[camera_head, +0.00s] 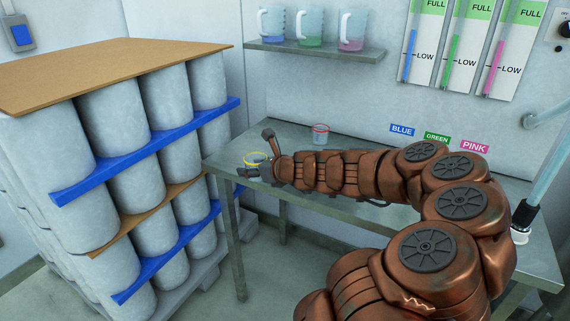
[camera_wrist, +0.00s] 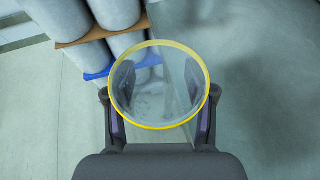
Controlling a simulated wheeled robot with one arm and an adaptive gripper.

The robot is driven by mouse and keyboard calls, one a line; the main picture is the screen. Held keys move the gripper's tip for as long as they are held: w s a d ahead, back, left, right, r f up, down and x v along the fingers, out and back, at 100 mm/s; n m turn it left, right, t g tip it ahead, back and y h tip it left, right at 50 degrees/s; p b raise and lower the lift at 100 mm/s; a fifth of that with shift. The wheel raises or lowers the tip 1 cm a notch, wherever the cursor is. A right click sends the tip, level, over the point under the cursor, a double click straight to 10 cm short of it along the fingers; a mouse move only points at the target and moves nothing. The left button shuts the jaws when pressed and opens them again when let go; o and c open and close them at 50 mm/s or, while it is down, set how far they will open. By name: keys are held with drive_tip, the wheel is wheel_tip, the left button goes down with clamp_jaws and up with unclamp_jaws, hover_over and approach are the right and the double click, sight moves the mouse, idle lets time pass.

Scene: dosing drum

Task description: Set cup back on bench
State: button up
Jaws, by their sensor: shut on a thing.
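A clear cup with a yellow rim (camera_head: 255,158) is held in my gripper (camera_head: 258,163) at the left end of the grey metal bench (camera_head: 300,205). The wrist view shows the same yellow-rimmed cup (camera_wrist: 158,126) upright between the two fingers of my gripper (camera_wrist: 158,92), which are shut on its sides. Its inside looks empty. In the wrist view the cup overlaps the bench edge, with bench surface (camera_wrist: 265,90) to its right. I cannot tell whether its base touches the bench. Another clear cup with a red rim (camera_head: 320,134) stands farther back on the bench.
Stacked pale drums (camera_head: 65,170) with blue rails stand close left of the bench. A wall shelf (camera_head: 318,52) holds three jugs. BLUE, GREEN and PINK labels (camera_head: 437,137) and level gauges (camera_head: 455,45) are on the wall. Bench around the red-rimmed cup is clear.

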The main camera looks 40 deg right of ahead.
drive_tip(key=s+d, duration=0.3)
drive_tip(key=d, duration=0.1)
drive_tip(key=s+d+m+h, duration=0.1)
drive_tip(key=s+d, duration=0.2)
drive_tip(key=d, duration=0.1)
drive_tip(key=s+d+m+h, duration=0.1)
drive_tip(key=s+d, duration=0.2)
drive_tip(key=shift+s+d+r+b, duration=0.25)
drive_tip(key=shift+s+d+b, duration=0.1)
drive_tip(key=shift+s+d, duration=0.05)
drive_tip(key=shift+d, duration=0.15)
drive_tip(key=w+d, duration=0.1)
drive_tip(key=w, duration=0.3)
drive_tip(key=w+d+f, duration=0.1)
drive_tip(key=w, duration=0.4)
drive_tip(key=w+d, duration=0.2)
drive_tip(key=w, duration=0.3)
drive_tip(key=shift+w+f, duration=0.1)
drive_tip(key=shift+f, duration=0.15)
drive_tip(key=shift+w+d+p, duration=0.1)
drive_tip(key=shift+w+p, duration=0.2)
drive_tip(key=shift+w, duration=0.2)
drive_tip(key=shift+f+b, duration=0.3)
drive_tip(key=shift+f, duration=1.45)
drive_tip(key=shift+f, duration=0.1)
drive_tip(key=o, duration=1.2)
